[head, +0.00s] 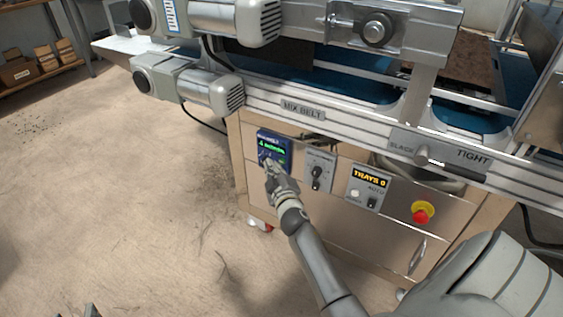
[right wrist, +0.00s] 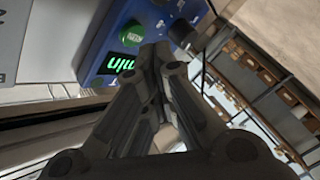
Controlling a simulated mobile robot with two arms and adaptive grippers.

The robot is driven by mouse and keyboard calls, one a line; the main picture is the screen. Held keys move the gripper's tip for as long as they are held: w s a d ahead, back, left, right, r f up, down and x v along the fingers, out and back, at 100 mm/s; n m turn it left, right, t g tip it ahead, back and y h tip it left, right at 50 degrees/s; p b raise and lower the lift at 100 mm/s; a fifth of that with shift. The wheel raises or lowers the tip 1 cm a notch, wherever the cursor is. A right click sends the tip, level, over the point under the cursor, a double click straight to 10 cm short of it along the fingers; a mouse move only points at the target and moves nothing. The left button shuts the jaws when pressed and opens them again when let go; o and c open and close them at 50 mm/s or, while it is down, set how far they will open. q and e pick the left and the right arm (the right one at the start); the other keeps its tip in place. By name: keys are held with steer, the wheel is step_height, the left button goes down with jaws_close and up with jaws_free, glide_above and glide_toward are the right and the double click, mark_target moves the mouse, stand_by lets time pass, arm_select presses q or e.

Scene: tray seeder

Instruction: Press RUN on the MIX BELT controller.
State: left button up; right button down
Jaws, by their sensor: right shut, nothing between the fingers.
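The MIX BELT controller (head: 262,138) is a small blue box with a green lit display, on the cabinet front below the MIX BELT label (head: 303,110). My right gripper (head: 271,166) is at its lower part and hides some of it. In the right wrist view the blue panel (right wrist: 101,45) shows a green button (right wrist: 131,33), a green display (right wrist: 121,64) and a dark knob (right wrist: 183,33). My right fingers are shut and empty, their tips close to the panel beside the display. Contact is unclear. Only a sliver of my left gripper (head: 88,311) shows at the bottom edge.
Right of the controller are a grey dial box (head: 319,171), a TRAYS counter box (head: 367,187) and a red stop button (head: 421,213) on the cabinet. Motors and the conveyor rail (head: 345,124) overhang above. The floor at left is open.

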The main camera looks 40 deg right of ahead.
steer(key=shift+w+d, duration=0.1)
steer(key=shift+d, duration=0.05)
stand_by(0.6)
arm_select(q)
steer(key=shift+f, duration=0.15)
arm_select(e)
steer(key=shift+w+d, duration=0.1)
steer(key=shift+d, duration=0.15)
